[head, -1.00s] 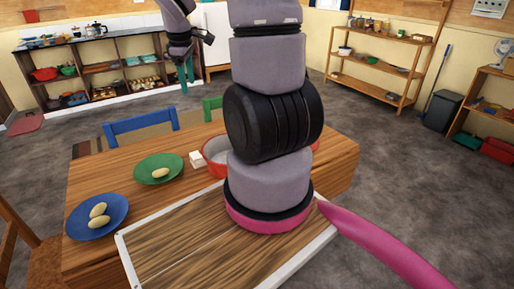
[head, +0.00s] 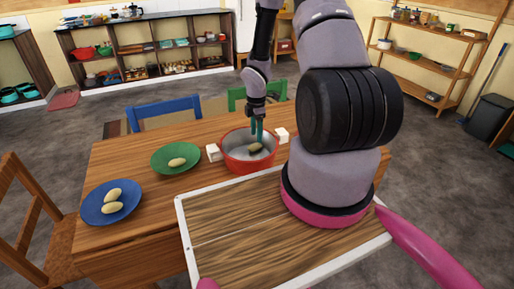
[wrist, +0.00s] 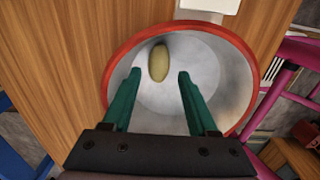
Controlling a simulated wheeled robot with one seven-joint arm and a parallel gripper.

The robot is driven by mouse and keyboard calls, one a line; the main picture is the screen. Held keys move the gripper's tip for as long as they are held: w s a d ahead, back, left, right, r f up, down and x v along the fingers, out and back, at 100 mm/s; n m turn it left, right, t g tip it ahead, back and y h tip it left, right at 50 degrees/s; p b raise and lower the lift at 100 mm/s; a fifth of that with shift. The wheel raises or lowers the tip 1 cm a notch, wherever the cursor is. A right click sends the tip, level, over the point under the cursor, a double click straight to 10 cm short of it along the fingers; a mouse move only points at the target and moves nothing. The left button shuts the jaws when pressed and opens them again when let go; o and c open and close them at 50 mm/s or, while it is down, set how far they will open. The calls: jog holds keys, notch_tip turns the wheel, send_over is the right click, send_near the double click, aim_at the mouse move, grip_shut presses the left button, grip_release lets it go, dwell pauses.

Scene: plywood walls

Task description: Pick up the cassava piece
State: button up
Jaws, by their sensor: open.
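A yellowish oval cassava piece (wrist: 159,62) lies inside a red-rimmed pot (wrist: 113,66) with a grey interior. In the head view the piece (head: 255,149) shows in the pot (head: 250,167), partly behind my gripper. My gripper (head: 256,138) has green fingers pointing down over the pot. In the wrist view the fingers of my gripper (wrist: 157,74) are apart with nothing between them, and the piece appears just beyond the tips. Two pieces (head: 112,202) lie on a blue plate (head: 95,217), and one (head: 177,162) on a green plate (head: 158,168).
The pot has white handles (head: 213,152) on both sides.

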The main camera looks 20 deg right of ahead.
aim_at(255, 144)
jog(key=f, duration=0.5)
jog(key=shift+w+a+f, duration=0.1)
jog(key=shift+a+f, duration=0.1)
jog(key=shift+f, duration=0.2)
jog(key=shift+c, duration=0.3)
grip_shut()
